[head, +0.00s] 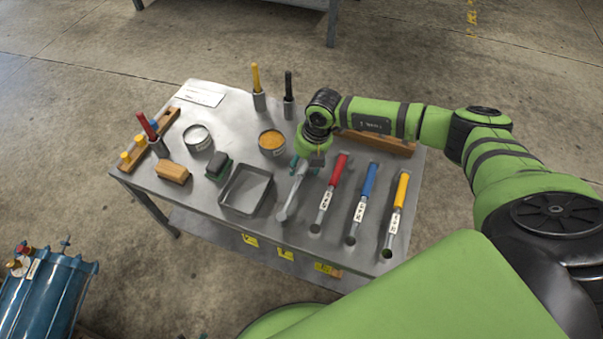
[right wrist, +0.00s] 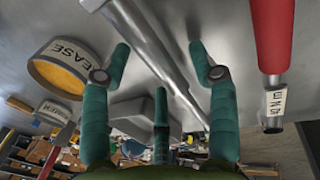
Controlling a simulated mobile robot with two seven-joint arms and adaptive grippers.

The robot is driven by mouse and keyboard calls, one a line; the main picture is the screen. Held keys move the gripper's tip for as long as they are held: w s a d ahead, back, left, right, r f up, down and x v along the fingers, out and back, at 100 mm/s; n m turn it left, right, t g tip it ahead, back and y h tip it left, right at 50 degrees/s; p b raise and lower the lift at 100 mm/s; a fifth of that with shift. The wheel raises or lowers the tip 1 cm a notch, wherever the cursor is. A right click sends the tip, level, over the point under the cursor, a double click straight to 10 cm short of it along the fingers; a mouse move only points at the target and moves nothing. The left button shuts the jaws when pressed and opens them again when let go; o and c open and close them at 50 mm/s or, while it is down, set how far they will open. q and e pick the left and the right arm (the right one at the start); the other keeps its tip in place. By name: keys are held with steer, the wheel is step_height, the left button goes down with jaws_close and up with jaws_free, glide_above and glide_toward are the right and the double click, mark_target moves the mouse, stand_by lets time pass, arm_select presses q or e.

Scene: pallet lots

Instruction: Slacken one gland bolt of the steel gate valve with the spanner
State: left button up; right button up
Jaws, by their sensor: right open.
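The grey steel spanner (head: 290,200) lies on the workbench, its lower end towards the front edge, its upper part partly hidden by my right gripper. My right gripper (head: 306,164) is above that upper part, pointing down. In the right wrist view, my gripper's teal fingers (right wrist: 160,56) are spread, with a steel shaft (right wrist: 150,42), apparently the spanner, running between them. I see no clear hold on it. I cannot make out a steel gate valve or its gland bolts in either view. My left gripper is out of view.
Red (head: 328,195), blue (head: 361,204) and yellow-handled (head: 397,215) tools lie right of the spanner. A grey tray (head: 229,202) and an orange-filled tin (head: 271,142) stand to its left. Blue flanged equipment (head: 48,292) stands on the floor at lower left.

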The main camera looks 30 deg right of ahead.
steer(key=shift+f, duration=0.15)
jaws_close()
steer(key=shift+w, duration=0.1)
steer(key=shift+r, duration=0.2)
